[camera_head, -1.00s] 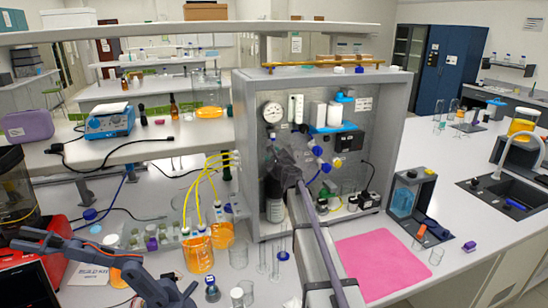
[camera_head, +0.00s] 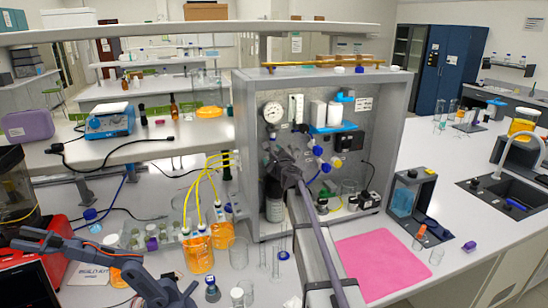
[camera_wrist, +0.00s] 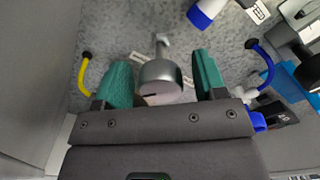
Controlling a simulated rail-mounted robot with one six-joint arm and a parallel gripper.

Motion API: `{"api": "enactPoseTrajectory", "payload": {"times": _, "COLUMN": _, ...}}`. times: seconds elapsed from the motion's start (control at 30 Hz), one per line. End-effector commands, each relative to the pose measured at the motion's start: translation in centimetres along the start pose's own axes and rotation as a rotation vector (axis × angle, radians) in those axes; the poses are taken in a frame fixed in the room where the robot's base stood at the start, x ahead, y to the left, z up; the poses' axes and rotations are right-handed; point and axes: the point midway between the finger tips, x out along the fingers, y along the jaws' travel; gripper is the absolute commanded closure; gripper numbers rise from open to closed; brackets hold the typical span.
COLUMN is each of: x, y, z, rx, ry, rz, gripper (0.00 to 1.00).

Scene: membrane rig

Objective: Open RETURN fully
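My gripper (camera_wrist: 163,76) is open, with its two green finger pads on either side of a grey metal round part (camera_wrist: 158,82) on a short stem against the panel. Gaps show between this part and both pads. Small label plates lie beside the stem, partly hidden, and I cannot read the word RETURN on any of them. In the head view my gripper (camera_head: 281,160) is in front of the panel (camera_head: 355,125), left of the blue-and-white knobs (camera_head: 318,150), and hides what it surrounds.
A blue-and-white knob (camera_wrist: 204,14) is above the right finger. A yellow hose (camera_wrist: 83,74) is on the left and a blue hose (camera_wrist: 266,62) on the right. A pressure gauge (camera_head: 273,113) is above my gripper. The rig's side wall (camera_wrist: 38,75) is close on the left.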

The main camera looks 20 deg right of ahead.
Motion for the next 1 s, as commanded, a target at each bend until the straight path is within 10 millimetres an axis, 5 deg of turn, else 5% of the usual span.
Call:
{"api": "enactPoseTrajectory", "payload": {"times": 0.37, "x": -1.0, "y": 0.0, "z": 0.0, "rx": 0.0, "ry": 0.0, "rz": 0.0, "gripper": 0.32}}
{"api": "enactPoseTrajectory", "payload": {"times": 0.73, "x": -9.5, "y": 0.1, "z": 0.1, "rx": 0.0, "ry": 0.001, "rz": -0.001, "gripper": 0.32}}
{"api": "enactPoseTrajectory", "payload": {"times": 1.0, "x": -10.8, "y": 0.0, "z": 0.0, "rx": 0.0, "ry": 0.0, "rz": 0.0, "gripper": 0.32}}
